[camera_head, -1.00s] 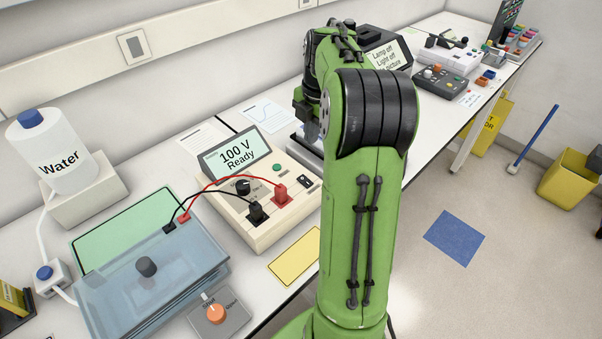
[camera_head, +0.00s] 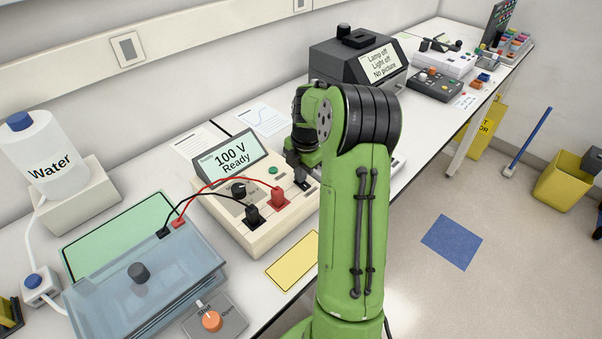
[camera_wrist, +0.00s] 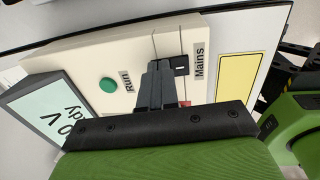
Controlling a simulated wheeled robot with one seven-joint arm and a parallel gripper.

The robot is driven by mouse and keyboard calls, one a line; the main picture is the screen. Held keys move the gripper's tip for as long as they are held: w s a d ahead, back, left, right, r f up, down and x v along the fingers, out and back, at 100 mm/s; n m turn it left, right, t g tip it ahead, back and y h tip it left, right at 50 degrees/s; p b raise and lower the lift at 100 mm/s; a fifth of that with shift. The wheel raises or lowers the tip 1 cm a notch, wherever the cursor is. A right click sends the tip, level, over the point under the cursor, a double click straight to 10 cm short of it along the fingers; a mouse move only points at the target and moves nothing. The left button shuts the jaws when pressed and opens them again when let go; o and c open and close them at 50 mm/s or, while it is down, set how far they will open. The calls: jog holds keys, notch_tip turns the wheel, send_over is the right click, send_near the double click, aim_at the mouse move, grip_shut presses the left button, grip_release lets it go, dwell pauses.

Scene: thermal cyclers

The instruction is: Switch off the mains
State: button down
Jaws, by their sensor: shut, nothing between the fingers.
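The cream power supply (camera_head: 262,233) stands on the bench, its screen (camera_head: 232,158) reading "100 V Ready". In the wrist view the black mains switch (camera_wrist: 181,65) sits beside the "Mains" label (camera_wrist: 199,63). My gripper (camera_wrist: 160,70) is shut and empty, its fingertips over the panel just left of the switch. I cannot tell whether they touch it. In the head view my gripper (camera_head: 301,178) is low over the supply's right end and largely covers the switch area. The green Run button (camera_wrist: 107,85) is left of my fingers in the wrist view.
Red and black leads run from plugs (camera_head: 278,196) on the supply to the blue-lidded tank (camera_head: 150,285). A yellow card (camera_head: 292,262) lies in front. A grey instrument (camera_head: 355,65) stands behind my arm. The water bottle (camera_head: 42,155) is at left.

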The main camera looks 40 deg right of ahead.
jog(key=shift+p, duration=0.5)
jog(key=shift+f, duration=0.1)
jog(key=shift+s, duration=0.1)
jog(key=shift+s+b, duration=0.3)
jog(key=shift+s, duration=0.4)
jog(key=shift+w+r, duration=0.1)
jog(key=shift+r, duration=0.1)
